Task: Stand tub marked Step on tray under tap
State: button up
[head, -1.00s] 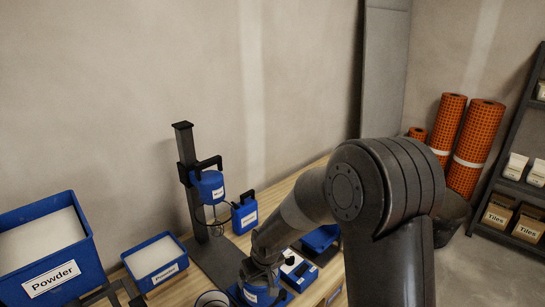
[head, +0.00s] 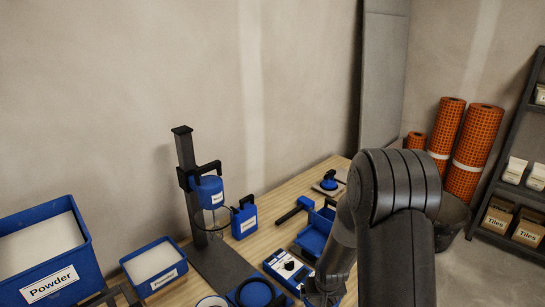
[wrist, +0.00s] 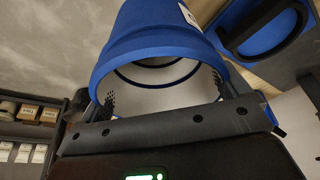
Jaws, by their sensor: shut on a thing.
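My gripper (wrist: 162,94) is shut on a blue tub (wrist: 150,35), with one padded finger on each side of it in the wrist view. The tub's wide end faces the camera, and only a corner of its white label shows, so I cannot read it. In the head view the gripper and tub are hidden or cut off behind my arm at the lower right. The tap stand (head: 184,150) carries a blue labelled tank (head: 208,190) with a clear vessel (head: 209,222) below it. A dark flat base (head: 222,265) lies at its foot; I cannot make out a separate tray.
A Powder bin (head: 50,255), a smaller labelled bin (head: 153,262) and a blue jug (head: 244,217) stand around the stand. A blue scale-like box (head: 290,267), a blue open tray (head: 315,237) and a black-handled blue item (head: 255,292) crowd the bench front.

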aim_at(330, 299)
jog(key=shift+d, duration=0.1)
jog(key=shift+w+d+r, duration=0.1)
jog(key=shift+w+d, duration=0.1)
jog(key=shift+d, duration=0.7)
jog(key=shift+w+d, duration=0.15)
jog(key=shift+d, duration=0.7)
jog(key=shift+w+a+r+n, duration=0.15)
jog(key=shift+w+a, duration=0.15)
jog(key=shift+w, duration=0.35)
jog(key=shift+w+a+r+n, duration=0.15)
jog(key=shift+w+a, duration=0.15)
jog(key=shift+w, duration=0.3)
jog(key=w+a+r+n, duration=0.1)
jog(key=w+a+r, duration=0.15)
jog(key=a, duration=0.55)
jog(key=w+a+r+n, duration=0.1)
jog(key=w+a, duration=0.3)
jog(key=a, duration=0.3)
jog(key=s+a+r+n+y, duration=0.1)
jog(key=a+r, duration=0.2)
jog(key=a, duration=1.1)
jog(key=s+a+r+n, duration=0.1)
jog(key=a+r, duration=0.2)
jog(key=a, duration=1.1)
notch_tip(330, 299, down, 17)
jog(key=shift+f, duration=0.15)
